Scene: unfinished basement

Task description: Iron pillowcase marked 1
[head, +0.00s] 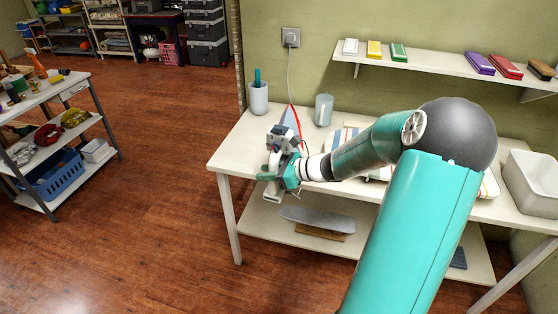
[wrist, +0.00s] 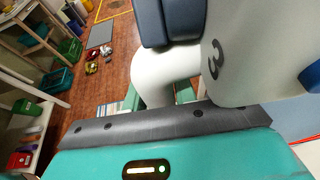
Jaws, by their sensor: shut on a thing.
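My gripper (head: 276,170) is shut on a white thing (wrist: 165,75) above the left part of the white table (head: 232,158). The white thing has a dark blue-grey part and a dark "3"; it looks like an iron's handle and body, but much is hidden. A pale blue pointed shape with a red edge (head: 287,119) shows just behind my gripper; I cannot tell whether it belongs to the held thing. Striped cloth (head: 346,134) lies on the table, largely hidden by my arm. I cannot read a mark 1 on it.
A pale cord runs down from the wall outlet (head: 291,37). A holder (head: 258,98) and a blue-grey cup (head: 324,109) stand at the table's back. A white bin (head: 532,183) is at right. A padded board (head: 318,217) lies on the lower shelf.

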